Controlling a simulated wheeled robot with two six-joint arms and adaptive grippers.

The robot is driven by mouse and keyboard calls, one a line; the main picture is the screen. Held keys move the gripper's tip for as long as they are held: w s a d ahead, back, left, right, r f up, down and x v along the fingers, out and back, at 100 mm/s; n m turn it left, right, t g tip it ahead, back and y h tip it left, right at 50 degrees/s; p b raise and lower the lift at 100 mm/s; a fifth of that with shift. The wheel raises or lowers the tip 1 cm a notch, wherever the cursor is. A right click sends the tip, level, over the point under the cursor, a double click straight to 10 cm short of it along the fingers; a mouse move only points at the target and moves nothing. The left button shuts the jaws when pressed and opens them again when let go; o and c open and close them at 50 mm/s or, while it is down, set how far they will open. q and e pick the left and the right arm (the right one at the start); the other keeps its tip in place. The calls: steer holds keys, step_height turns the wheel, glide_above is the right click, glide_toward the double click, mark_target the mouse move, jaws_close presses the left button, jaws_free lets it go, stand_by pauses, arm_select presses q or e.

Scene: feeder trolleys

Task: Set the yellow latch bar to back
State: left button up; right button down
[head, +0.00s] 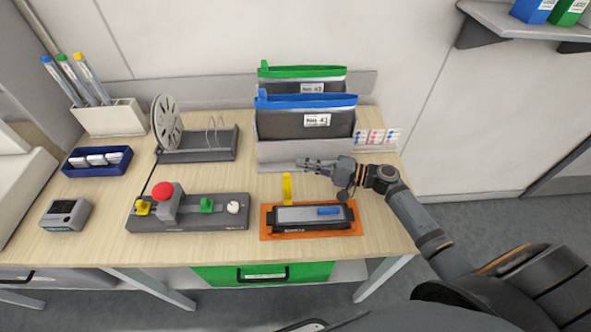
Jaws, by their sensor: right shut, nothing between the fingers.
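A yellow bar (287,188) stands upright at the back left corner of a grey device (298,214) with a blue piece on top, which sits in an orange tray (266,232). I take this to be the yellow latch bar. My right gripper (301,163) comes in from the right, shut and empty, behind and a little right of the bar's top. A small gap shows between them in the picture; their depth apart is hard to tell. My left gripper is not in view.
Behind my right gripper stands a grey holder (275,153) with green- and blue-topped folders. To the left lies a grey panel (230,223) with a red button and yellow, green and white knobs. Bare tabletop (254,184) lies left of the bar.

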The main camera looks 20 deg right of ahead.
mark_target(287, 190)
steer(key=a, duration=0.1)
steer(key=w+p, duration=0.1)
steer(key=a, duration=0.1)
steer(key=shift+w+a+r, duration=0.2)
steer(key=shift+a+r, duration=0.05)
steer(key=shift+a, duration=0.1)
steer(key=shift+s+a+r+p, duration=0.1)
steer(key=shift+s+a+p, duration=0.1)
steer(key=shift+s+p, duration=0.9)
steer(key=shift+s+a, duration=0.1)
steer(key=shift+s, duration=0.65)
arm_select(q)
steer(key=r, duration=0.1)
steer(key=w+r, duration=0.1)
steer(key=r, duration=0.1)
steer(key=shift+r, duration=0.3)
arm_select(e)
steer(key=shift+w, duration=0.1)
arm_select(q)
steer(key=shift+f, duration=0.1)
